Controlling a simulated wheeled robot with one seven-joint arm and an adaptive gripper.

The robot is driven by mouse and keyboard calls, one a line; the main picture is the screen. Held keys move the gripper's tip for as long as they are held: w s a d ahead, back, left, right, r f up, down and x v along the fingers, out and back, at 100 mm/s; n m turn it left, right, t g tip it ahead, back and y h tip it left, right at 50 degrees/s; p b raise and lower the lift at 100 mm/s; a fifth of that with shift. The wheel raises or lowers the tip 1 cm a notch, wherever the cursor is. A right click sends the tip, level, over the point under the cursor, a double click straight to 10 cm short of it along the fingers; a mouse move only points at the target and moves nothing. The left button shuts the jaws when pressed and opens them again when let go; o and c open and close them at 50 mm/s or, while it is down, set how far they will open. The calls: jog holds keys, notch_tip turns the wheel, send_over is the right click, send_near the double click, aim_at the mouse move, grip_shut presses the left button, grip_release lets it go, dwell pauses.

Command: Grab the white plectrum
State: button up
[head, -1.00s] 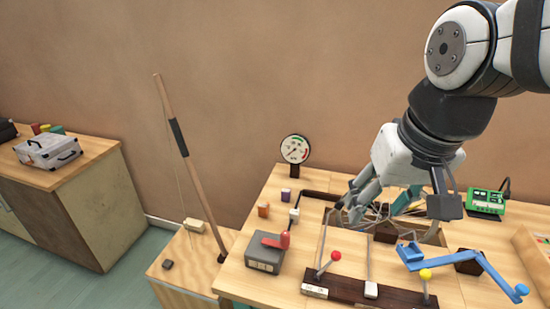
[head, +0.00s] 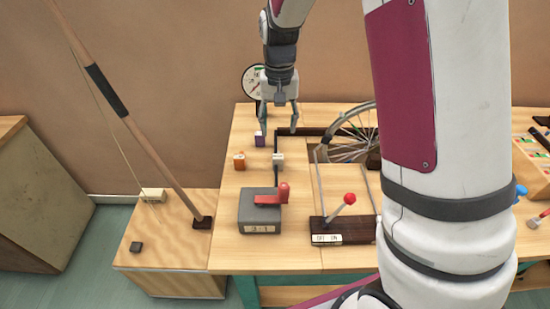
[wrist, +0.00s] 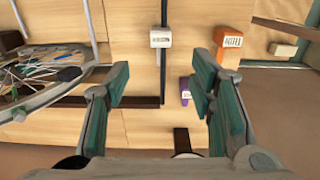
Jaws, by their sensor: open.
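The white plectrum appears to be the small white labelled block (head: 278,159) on the wooden table by the black rail. It also shows in the wrist view (wrist: 160,39), between the lines of the two fingers and beyond their tips. My gripper (head: 279,131) is open and empty, pointing down just behind the white block in the head view. Its green-padded fingers (wrist: 160,72) are spread wide in the wrist view, apart from the block. The exact height above the table is hard to tell.
A purple block (head: 260,140) stands near my left fingertip, an orange block (head: 239,160) left of the white one. A grey box with a red handle (head: 261,211) stands in front. A spoked wheel (head: 350,133) is at right, a gauge (head: 252,80) behind.

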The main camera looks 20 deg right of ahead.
aim_at(278, 158)
notch_tip(278, 158, down, 8)
jog(key=shift+s+r+b, duration=0.1)
jog(key=shift+r+b, duration=0.15)
jog(key=shift+b, duration=0.05)
jog(key=shift+s+a+f, duration=0.1)
jog(key=shift+s+f, duration=0.05)
jog(key=shift+f, duration=0.75)
jog(key=shift+s+a+f, duration=0.1)
jog(key=shift+s+f, duration=0.05)
jog(key=shift+f, duration=0.7)
jog(key=shift+s+a+f, duration=0.1)
jog(key=shift+s+f, duration=0.05)
jog(key=shift+f, duration=0.75)
jog(key=shift+c, duration=0.2)
jog(key=c, duration=1)
